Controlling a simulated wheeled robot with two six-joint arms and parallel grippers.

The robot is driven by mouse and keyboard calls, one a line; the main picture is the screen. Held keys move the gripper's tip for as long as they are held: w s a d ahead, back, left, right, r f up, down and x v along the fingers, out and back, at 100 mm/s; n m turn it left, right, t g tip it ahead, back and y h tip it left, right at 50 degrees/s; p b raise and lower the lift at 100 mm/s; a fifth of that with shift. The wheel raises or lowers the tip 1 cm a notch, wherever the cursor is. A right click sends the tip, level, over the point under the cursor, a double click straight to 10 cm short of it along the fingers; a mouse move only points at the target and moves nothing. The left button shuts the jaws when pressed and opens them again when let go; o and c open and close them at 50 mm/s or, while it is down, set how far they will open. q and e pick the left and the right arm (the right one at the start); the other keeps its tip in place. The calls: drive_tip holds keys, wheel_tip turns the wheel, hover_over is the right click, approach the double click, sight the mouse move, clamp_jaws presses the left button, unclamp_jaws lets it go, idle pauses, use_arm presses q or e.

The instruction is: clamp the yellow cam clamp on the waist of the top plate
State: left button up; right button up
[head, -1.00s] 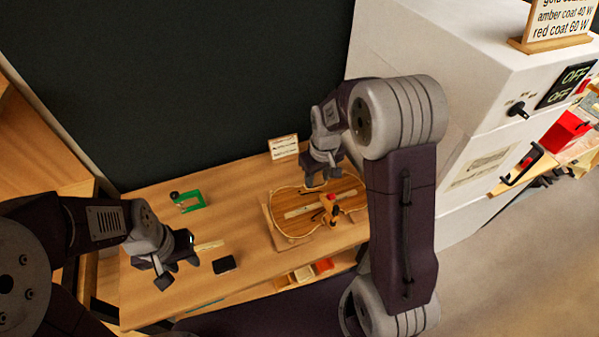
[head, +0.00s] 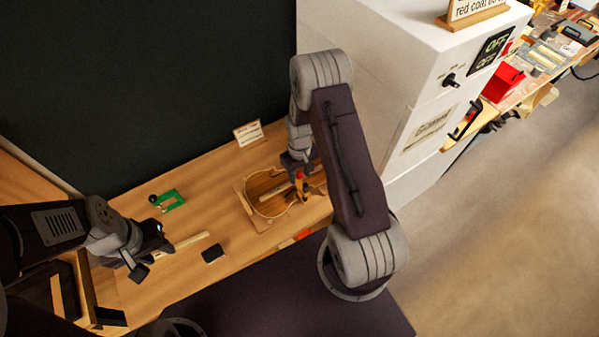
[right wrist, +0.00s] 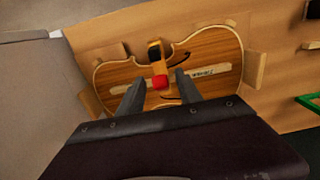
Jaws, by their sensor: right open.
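The violin top plate (right wrist: 205,52) lies flat in a wooden cradle on the bench; the head view shows it too (head: 262,190). The cam clamp stands at the plate's waist, with a yellow and black part (right wrist: 154,49) at the edge and a red part (right wrist: 160,81) over the plate. Whether it is tight, I cannot tell. My right gripper (right wrist: 157,88) is open above the plate, its fingers on either side of the red part and apart from it. In the head view, my arm partly hides the plate. My left gripper (head: 152,258) is open and empty over the bench's left part.
A green clamp (head: 172,200) lies at the back left of the bench. A wooden strip (head: 192,241) and a small black pad (head: 213,254) lie near my left gripper. A small sign (head: 248,133) stands at the back. A white cabinet (head: 395,60) stands to the right.

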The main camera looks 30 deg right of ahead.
drive_tip(key=shift+a, duration=0.1)
drive_tip(key=shift+c, duration=0.3)
clamp_jaws()
drive_tip(key=shift+f+b, duration=0.2)
drive_tip(key=shift+b, duration=0.1)
drive_tip(key=t+b, duration=0.1)
drive_tip(key=b, duration=0.3)
drive_tip(key=f+t+b, duration=0.1)
drive_tip(key=b, duration=0.3)
drive_tip(key=shift+s, duration=0.4)
drive_tip(key=shift+s+r+b, duration=0.1)
drive_tip(key=shift+b, duration=0.25)
drive_tip(key=shift+r, duration=0.2)
drive_tip(key=shift+o, duration=0.3)
unclamp_jaws()
